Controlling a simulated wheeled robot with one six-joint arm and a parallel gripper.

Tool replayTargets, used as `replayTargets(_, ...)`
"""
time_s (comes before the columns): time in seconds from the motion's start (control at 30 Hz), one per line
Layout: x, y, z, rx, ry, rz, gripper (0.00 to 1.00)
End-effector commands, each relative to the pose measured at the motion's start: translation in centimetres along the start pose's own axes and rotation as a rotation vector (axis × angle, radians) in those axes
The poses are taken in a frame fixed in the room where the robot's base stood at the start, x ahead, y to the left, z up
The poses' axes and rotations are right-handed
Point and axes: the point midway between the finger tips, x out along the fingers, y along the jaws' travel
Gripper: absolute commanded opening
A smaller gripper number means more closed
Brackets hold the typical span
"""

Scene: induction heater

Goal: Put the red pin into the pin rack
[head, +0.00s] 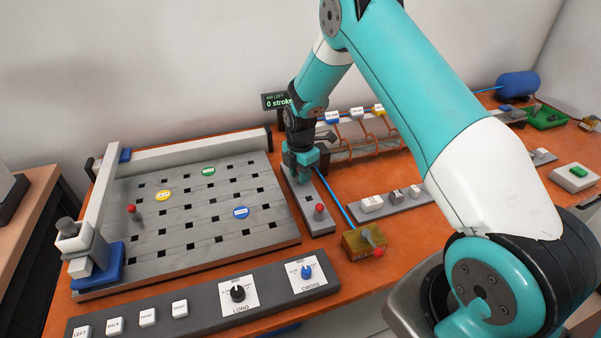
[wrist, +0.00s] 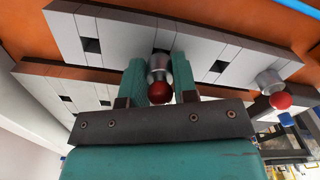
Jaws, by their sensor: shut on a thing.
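The pin rack (head: 308,208) is a long narrow grey block with square holes, right of the big grey plate; it crosses the top of the wrist view (wrist: 120,38). My gripper (head: 300,172) is over its far half. In the wrist view my gripper (wrist: 160,88) is shut on a red-topped grey pin (wrist: 160,92), its lower end against the rack's top in the picture. Whether that end is inside a hole is hidden. A second red-topped pin (head: 319,212) stands in the rack's near end and shows at right in the wrist view (wrist: 280,100).
The grey plate (head: 270,235) has many holes, coloured discs and another red-topped pin (head: 132,212). A gantry bar (head: 90,205) borders its left side. A brass block with a red knob (head: 364,241) and a blue hose lie right of the rack. A button panel (head: 205,305) is in front.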

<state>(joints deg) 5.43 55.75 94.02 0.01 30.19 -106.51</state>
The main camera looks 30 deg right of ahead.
Motion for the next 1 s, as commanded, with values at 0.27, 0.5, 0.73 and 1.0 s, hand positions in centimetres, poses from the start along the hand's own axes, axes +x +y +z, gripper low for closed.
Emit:
replayTargets(0.27, 0.45, 0.0, 0.0, 0.0, 0.0, 0.0, 0.01)
replayTargets(0.5, 0.88, 0.01, 0.0, 0.0, 0.0, 0.0, 0.01)
replayTargets(0.73, 0.87, 0.01, 0.0, 0.0, 0.0, 0.0, 0.01)
replayTargets(1.0, 0.87, 0.0, 0.0, 0.0, 0.0, 0.0, 0.57)
